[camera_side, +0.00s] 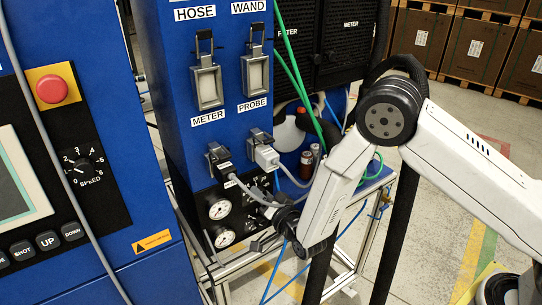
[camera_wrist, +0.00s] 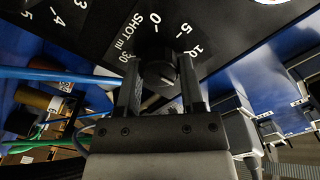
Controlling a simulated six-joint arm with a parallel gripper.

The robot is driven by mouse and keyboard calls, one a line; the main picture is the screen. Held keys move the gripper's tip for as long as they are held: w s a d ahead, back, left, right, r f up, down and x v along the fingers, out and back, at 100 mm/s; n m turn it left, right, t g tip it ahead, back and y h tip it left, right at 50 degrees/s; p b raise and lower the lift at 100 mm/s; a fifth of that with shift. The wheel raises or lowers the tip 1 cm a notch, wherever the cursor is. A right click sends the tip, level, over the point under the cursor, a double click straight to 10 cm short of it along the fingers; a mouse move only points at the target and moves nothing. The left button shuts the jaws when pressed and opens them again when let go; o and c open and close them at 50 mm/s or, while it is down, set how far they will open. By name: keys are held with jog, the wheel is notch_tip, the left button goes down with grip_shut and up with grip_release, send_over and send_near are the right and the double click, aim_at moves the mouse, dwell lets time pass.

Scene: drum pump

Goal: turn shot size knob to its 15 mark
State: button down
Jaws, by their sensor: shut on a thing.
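The shot size knob (camera_wrist: 157,66) is a dark round knob on a black dial plate lettered SHOT ml (camera_wrist: 130,33). White marks 0, 5, 10 and 30 show around it in the wrist view. My gripper (camera_wrist: 160,84) is shut on the knob, one dark finger on each side. The knob's pointer is too dark to read, and the near part of the dial, where 15 would lie, is hidden by my gripper. In the side view my gripper (camera_side: 262,242) reaches the lower panel of the blue column; the knob cannot be made out there.
Two white gauges (camera_side: 220,210) sit left of my gripper. Blue hoses (camera_wrist: 60,73) run close by in the wrist view. A speed dial (camera_side: 81,166) is on the separate cabinet at left.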

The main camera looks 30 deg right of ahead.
dwell(0.4)
jog(key=shift+c, duration=1.2)
grip_release()
jog(key=shift+s, duration=0.15)
jog(key=s, duration=0.7)
jog(key=shift+s, duration=0.3)
jog(key=shift+w+d, duration=0.1)
jog(key=s+d+r+n+g, duration=0.3)
jog(key=s+d+n+g, duration=0.1)
jog(key=s+d+g, duration=0.3)
jog(key=s+d+r+n+g, duration=0.3)
jog(key=s+d+n+g, duration=0.1)
jog(key=s+d+g, duration=0.4)
jog(key=shift+s+r+n, duration=0.3)
jog(key=shift+s, duration=0.3)
